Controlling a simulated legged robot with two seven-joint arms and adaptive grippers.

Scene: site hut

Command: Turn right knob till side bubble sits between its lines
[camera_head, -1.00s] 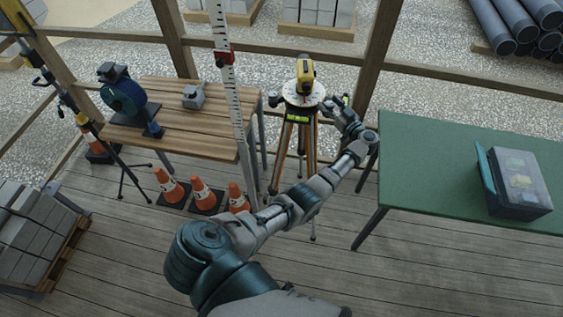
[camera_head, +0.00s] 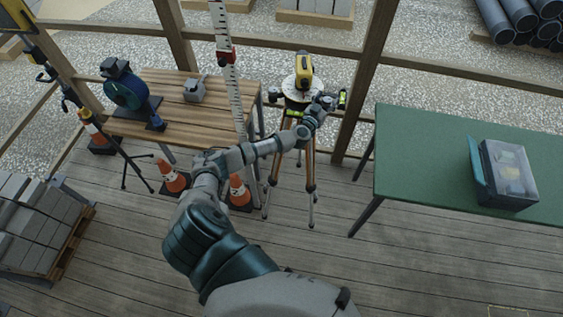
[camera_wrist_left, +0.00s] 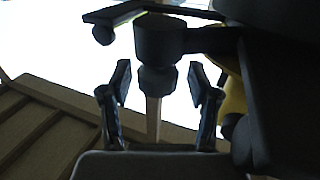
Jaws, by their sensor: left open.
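A yellow levelling instrument (camera_head: 304,68) stands on a pale round plate (camera_head: 290,87) on top of a wooden-legged tripod (camera_head: 309,165). A small green side vial (camera_head: 342,99) shows right of the plate, and another green vial (camera_head: 295,114) is at the front. Both are too small to read the bubbles. My left gripper (camera_head: 322,102) is at the right side of the tripod head and partly covers it. In the left wrist view its fingers (camera_wrist_left: 160,84) are open, apart on either side of a dark knob (camera_wrist_left: 157,79). My right gripper is not in view.
A striped staff (camera_head: 228,85) stands left of the tripod, by a wooden table (camera_head: 175,112). A green table (camera_head: 425,160) with a clear-lidded case (camera_head: 510,172) is on the right. Deck is free between tripod and green table.

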